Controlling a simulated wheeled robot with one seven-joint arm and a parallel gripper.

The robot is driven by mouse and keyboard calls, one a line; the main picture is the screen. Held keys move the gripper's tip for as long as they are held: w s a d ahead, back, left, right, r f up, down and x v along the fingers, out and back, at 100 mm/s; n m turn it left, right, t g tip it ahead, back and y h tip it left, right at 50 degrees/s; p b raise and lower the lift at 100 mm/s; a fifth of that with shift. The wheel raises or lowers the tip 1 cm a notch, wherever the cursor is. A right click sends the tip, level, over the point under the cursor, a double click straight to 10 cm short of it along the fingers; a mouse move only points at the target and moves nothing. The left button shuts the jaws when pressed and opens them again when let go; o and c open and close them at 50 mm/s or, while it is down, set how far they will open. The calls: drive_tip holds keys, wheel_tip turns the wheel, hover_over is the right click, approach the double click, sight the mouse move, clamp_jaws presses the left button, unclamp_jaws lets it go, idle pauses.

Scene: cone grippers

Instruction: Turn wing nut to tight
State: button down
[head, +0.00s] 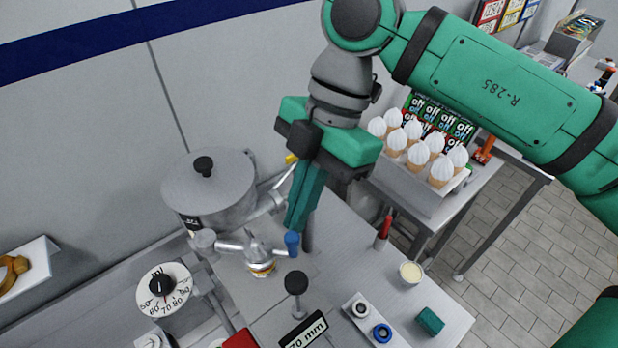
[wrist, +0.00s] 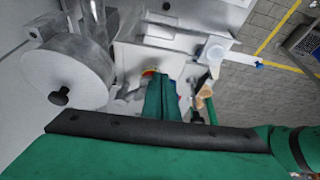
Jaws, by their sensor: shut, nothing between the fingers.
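What looks like the wing nut (head: 257,248) is a grey metal piece with arms to either side, above a brass-coloured collar (head: 262,268). Its right arm ends in a blue tip (head: 291,243), and a grey knob (head: 203,240) stands at its left. My gripper (head: 297,222) points down with its green fingers together and empty, right above or beside the blue tip; I cannot tell whether they touch. In the wrist view the shut fingers (wrist: 161,105) hide most of the nut, with a bit of blue (wrist: 172,84) showing behind them.
A lidded grey pot (head: 210,190) stands close at the left, with a numbered dial (head: 164,289) in front. A black-knobbed post (head: 296,284), a red-handled tool (head: 384,230), a small cup (head: 411,272) and a green block (head: 430,320) are nearby. White-topped cones (head: 430,150) stand behind at right.

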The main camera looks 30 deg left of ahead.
sight(263, 243)
drive_tip(key=shift+s+a+r, duration=0.1)
drive_tip(key=shift+s+a, duration=0.2)
drive_tip(key=shift+s, duration=0.6)
drive_tip(key=shift+s+a+r, duration=0.1)
drive_tip(key=shift+s+a, duration=0.2)
drive_tip(key=shift+s, duration=0.6)
drive_tip(key=shift+s, duration=0.1)
drive_tip(key=shift+s+a+f, duration=0.1)
drive_tip(key=shift+s, duration=0.25)
drive_tip(key=shift+a, duration=0.15)
drive_tip(key=shift+w+a+m, duration=0.3)
drive_tip(key=shift+w+a, duration=0.1)
drive_tip(key=shift+w, duration=0.25)
